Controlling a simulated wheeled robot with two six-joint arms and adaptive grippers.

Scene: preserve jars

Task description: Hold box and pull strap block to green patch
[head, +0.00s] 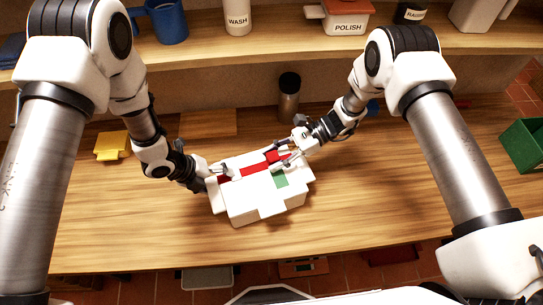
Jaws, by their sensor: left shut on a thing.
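A white box (243,201) stands on the wooden table near its middle. A red strap (257,168) runs across the box top, and its right part, a wider red piece (273,157) that looks like the strap block, lies by my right gripper. A green patch (280,181) is on the box top, nearer the front and right of the strap. My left gripper (214,174) is shut on the left end of the box. My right gripper (287,157) is at the red piece; its fingers are too small to tell whether they grip it.
A dark bottle (289,97) stands behind the box. A yellow block (113,146) lies at left and a green bin (524,144) stands at right. A shelf above holds a blue mug (168,22), a WASH bottle (237,17) and a POLISH box (345,19). The table front is clear.

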